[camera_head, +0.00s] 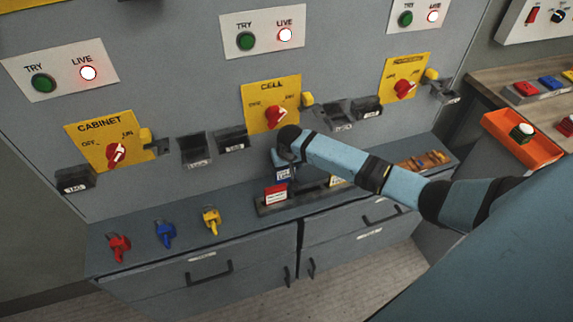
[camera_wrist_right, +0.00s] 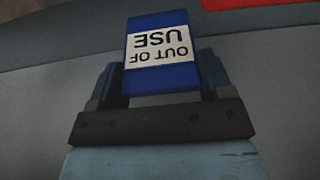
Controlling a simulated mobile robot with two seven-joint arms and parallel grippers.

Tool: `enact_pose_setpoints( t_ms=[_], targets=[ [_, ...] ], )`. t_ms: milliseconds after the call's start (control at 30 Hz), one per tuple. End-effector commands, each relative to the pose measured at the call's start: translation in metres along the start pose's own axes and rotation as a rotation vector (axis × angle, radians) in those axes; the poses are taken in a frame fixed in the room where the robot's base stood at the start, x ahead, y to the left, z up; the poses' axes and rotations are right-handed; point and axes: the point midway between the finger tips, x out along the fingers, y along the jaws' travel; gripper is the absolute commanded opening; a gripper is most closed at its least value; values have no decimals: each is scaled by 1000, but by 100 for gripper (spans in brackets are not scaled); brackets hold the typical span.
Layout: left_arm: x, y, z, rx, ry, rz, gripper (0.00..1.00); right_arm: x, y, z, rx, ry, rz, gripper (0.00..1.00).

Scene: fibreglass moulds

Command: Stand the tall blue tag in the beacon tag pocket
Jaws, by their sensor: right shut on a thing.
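The tall blue tag (camera_head: 283,175) has a white "OUT OF USE" panel and is between the fingers of my right gripper (camera_head: 284,164), which is shut on it. In the right wrist view the blue tag (camera_wrist_right: 160,77) fills the gap between the fingers, its lettering upside down. In the head view the tag is just above or in the dark tag rack (camera_head: 305,194); I cannot tell whether it touches. Several dark pockets, such as a wide one (camera_head: 195,149) and a smaller one (camera_head: 232,140), are on the panel; their labels are too small to read. My left gripper is not in view.
A red tag (camera_head: 276,194) stands in the rack close by. Red (camera_head: 118,247), blue (camera_head: 165,234) and yellow (camera_head: 211,220) padlock-like pieces lie on the ledge at left. Red switch handles stick out from the yellow plates. An orange tray (camera_head: 522,141) is at right.

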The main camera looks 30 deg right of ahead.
Motion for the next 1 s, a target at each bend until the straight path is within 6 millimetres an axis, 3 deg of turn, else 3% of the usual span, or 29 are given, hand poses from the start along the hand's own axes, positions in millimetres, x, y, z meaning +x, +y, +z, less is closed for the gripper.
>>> enact_pose_setpoints(
  t_ms=[300, 333, 433, 767, 1000],
  targets=[
    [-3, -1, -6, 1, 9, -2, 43, 1, 0, 0, 1, 1, 0, 34],
    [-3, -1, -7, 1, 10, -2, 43, 1, 0, 0, 1, 1, 0, 78],
    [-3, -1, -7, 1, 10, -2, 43, 1, 0, 0, 0, 1, 0, 99],
    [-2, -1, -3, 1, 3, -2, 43, -3, 0, -1, 0, 2, 0, 99],
    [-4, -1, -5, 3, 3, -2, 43, -41, 0, -2, 0, 4, -1, 99]
  ],
)
